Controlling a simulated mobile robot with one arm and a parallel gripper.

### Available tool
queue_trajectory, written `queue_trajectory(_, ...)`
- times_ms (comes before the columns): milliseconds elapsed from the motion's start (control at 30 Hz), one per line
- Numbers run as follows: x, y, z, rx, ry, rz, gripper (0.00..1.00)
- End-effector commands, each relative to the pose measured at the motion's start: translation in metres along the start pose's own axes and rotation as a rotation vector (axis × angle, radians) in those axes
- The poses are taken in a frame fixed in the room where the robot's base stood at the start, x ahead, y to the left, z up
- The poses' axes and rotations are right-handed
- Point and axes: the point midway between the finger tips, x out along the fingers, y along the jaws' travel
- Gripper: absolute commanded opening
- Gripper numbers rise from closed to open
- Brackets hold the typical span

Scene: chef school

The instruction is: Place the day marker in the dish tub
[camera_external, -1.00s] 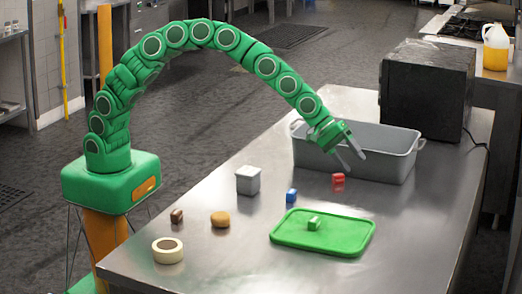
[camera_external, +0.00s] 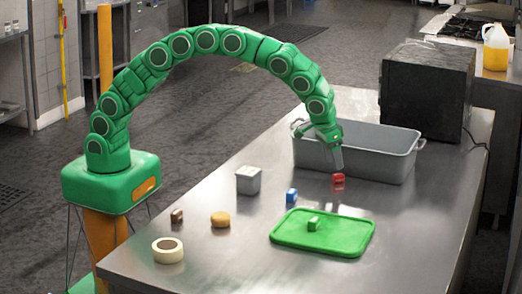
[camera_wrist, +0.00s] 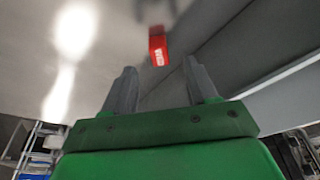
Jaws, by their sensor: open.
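A small red block (camera_external: 338,182) with a white label sits on the steel table just in front of the grey tub; it looks like the day marker. It also shows in the wrist view (camera_wrist: 158,50), beyond and between my fingertips. The grey dish tub (camera_external: 390,166) stands behind it, with handles at its ends. My gripper (camera_external: 337,163) points down just above the red block, in front of the tub's wall. In the wrist view my gripper (camera_wrist: 160,70) has its fingers apart with nothing between them.
A blue block (camera_external: 291,196) is on the table to the left. A green block (camera_external: 314,223) lies on a green board (camera_external: 345,243). A grey container (camera_external: 248,181), bun (camera_external: 220,219), brown block (camera_external: 176,216) and tape roll (camera_external: 167,250) are further left. A black box (camera_external: 428,88) stands behind the tub.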

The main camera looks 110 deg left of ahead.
Motion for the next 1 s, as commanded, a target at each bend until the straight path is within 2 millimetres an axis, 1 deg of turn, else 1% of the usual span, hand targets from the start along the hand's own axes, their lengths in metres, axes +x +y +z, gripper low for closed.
queue_trajectory(233, 0.017, 0.001, 0.0, 0.0, -0.001, 0.0, 0.57)
queue_trajectory(533, 0.052, 0.001, -0.001, -0.002, -0.002, 0.001, 0.57)
queue_trajectory(633, 0.056, 0.002, -0.002, -0.002, 0.0, 0.002, 0.57)
queue_trajectory(800, 0.056, 0.002, -0.002, -0.002, 0.0, 0.003, 0.57)
queue_trajectory(867, 0.056, 0.002, -0.002, -0.002, 0.0, 0.003, 0.48)
queue_trajectory(1000, 0.056, 0.002, -0.002, -0.001, 0.0, 0.002, 0.27)
